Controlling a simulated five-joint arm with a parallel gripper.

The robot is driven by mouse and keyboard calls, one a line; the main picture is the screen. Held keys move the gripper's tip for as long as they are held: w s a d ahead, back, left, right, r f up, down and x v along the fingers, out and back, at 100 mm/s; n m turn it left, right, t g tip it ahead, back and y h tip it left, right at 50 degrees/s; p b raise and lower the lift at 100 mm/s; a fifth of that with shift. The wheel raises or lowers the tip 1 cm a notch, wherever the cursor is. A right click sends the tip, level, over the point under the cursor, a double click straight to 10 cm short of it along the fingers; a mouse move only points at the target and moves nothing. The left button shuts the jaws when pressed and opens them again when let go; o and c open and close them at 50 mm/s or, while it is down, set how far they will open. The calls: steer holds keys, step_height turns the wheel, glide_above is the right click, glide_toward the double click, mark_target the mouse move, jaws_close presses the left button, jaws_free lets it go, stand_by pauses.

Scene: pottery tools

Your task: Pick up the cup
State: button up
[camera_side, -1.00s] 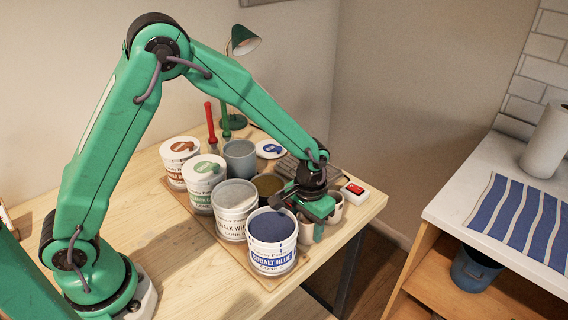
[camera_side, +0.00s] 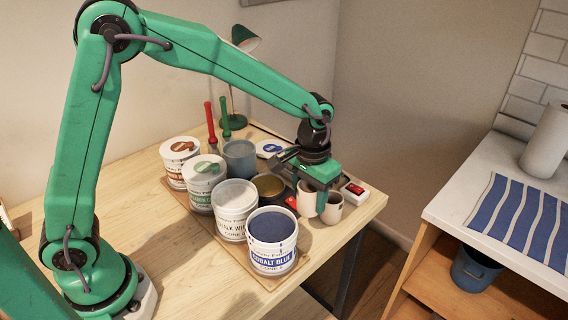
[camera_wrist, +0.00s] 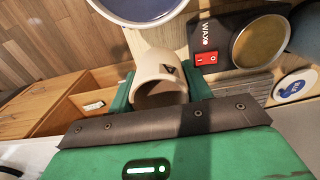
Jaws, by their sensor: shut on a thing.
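A pale cup (camera_side: 306,199) is held between the green fingers of my gripper (camera_side: 315,200) in the side view, with one finger covering part of it. In the wrist view the cup (camera_wrist: 160,85) sits between both fingers of my gripper (camera_wrist: 160,92), with a dark mark on its wall and its hollow inside partly visible. My gripper is shut on this cup and appears to hold it above the table. A second pale cup (camera_side: 333,212) shows just right of the finger; its base is partly hard to make out.
A cobalt blue tub (camera_side: 273,240) and a chalk white tub (camera_side: 235,208) stand close left. A wax pan (camera_side: 268,185) with a red switch (camera_wrist: 206,58) is beside the cup. A small red-topped box (camera_side: 355,190) stands at the table's right. Beyond it is a gap before the counter.

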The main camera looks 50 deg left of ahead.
steer(key=shift+r, duration=0.3)
stand_by(0.4)
steer(key=w+a, duration=0.2)
steer(key=a, duration=1.5)
steer(key=shift+w+f, duration=0.15)
steer(key=shift+w, duration=0.1)
steer(key=shift+f, duration=0.15)
steer(key=shift+f, duration=2.35)
steer(key=shift+f, duration=0.15)
steer(key=shift+f, duration=0.45)
